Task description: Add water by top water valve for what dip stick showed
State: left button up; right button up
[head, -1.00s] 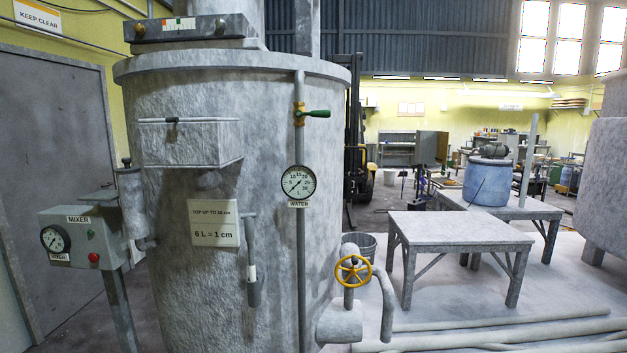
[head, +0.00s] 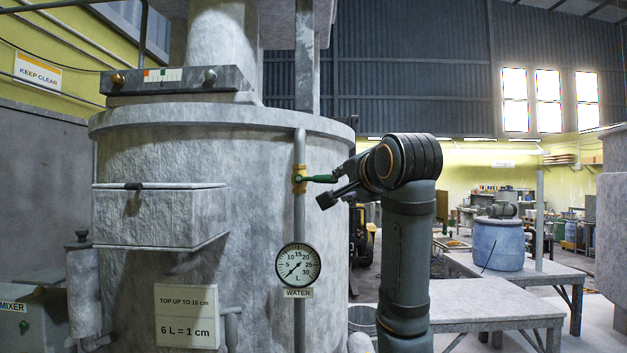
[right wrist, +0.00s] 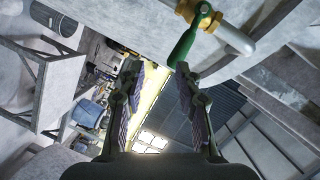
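The top water valve is a brass body (head: 299,179) on a vertical pipe (head: 300,222) on the tank (head: 240,240). Its green handle (head: 318,179) lies about level, pointing right. My right gripper (head: 328,188) is by the handle's free end. In the right wrist view my right gripper (right wrist: 143,70) is open, and the green handle (right wrist: 183,47) is close to the right-hand fingertip; contact is unclear. The water gauge (head: 298,264) has its needle toward the lower left, near the low end. My left gripper and the dip stick are not clearly seen.
A grey hatch box (head: 160,216) juts out left of the pipe. A low table (head: 490,300) and a blue drum (head: 497,245) stand at the right.

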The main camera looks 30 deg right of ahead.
aim_at(319, 179)
jog(key=shift+s+a+r, duration=0.25)
jog(key=shift+s+r, duration=0.7)
jog(key=shift+r, duration=0.3)
jog(key=shift+w, duration=0.2)
jog(key=p+x, duration=0.2)
jog(key=x, duration=0.5)
jog(key=shift+w+d+r, duration=0.1)
jog(key=shift+w, duration=0.2)
jog(key=c, duration=0.6)
